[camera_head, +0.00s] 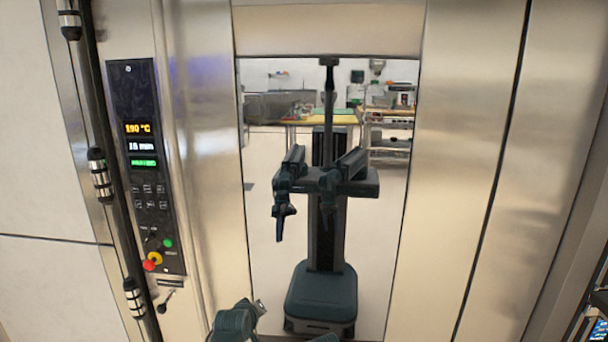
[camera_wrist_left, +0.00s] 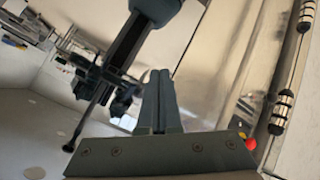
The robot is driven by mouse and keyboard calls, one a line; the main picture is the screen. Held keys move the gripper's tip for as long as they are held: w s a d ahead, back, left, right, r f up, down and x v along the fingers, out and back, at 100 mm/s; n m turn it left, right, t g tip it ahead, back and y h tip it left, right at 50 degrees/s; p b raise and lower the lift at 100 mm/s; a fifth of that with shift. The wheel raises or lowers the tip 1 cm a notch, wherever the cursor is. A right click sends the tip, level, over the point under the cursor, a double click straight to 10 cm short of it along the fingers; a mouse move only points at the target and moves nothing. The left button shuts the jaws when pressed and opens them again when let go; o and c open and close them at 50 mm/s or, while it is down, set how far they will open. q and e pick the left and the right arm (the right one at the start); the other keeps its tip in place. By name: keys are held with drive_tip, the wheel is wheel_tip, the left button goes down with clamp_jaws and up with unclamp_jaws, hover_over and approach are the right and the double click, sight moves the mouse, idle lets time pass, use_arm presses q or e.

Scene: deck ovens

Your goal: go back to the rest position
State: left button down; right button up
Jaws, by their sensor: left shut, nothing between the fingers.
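My left gripper (camera_wrist_left: 160,76) shows in the left wrist view with its two fingers together and nothing between them. In the head view a part of my left arm shows at the bottom edge, low in front of the oven; its fingers cannot be made out there. Only a sliver of what may be my right arm shows at the bottom edge, and my right gripper is out of view. The mirror-like oven door panel (camera_head: 262,250) reflects my own body, column and arms, and a room behind me.
A steel oven front (camera_head: 460,150) fills most of the head view. A dark control panel (camera_head: 145,215) with lit displays, a green button and a red-yellow knob is on the left. A black rail (camera_head: 112,210) with metal fittings runs beside it. A rack edge (camera_head: 598,325) shows at lower right.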

use_arm(q)
drive_tip(key=s+d+f+m+g+y, duration=0.1)
drive_tip(key=s+d+f+m+g, duration=0.1)
drive_tip(key=s, duration=0.6)
drive_tip(key=s+d+f+m+g, duration=0.2)
drive_tip(key=s+m+g, duration=0.3)
drive_tip(key=s, duration=0.3)
drive_tip(key=s+d+f+m+g+y, duration=0.1)
drive_tip(key=s+d+f+m+g, duration=0.1)
drive_tip(key=s, duration=0.7)
wheel_tip(320, 180, down, 3)
drive_tip(key=shift+d+r+m+g+y, duration=0.15)
drive_tip(key=shift+d+m+g+y, duration=0.15)
drive_tip(key=shift+m+g, duration=0.55)
drive_tip(key=shift+w, duration=0.15)
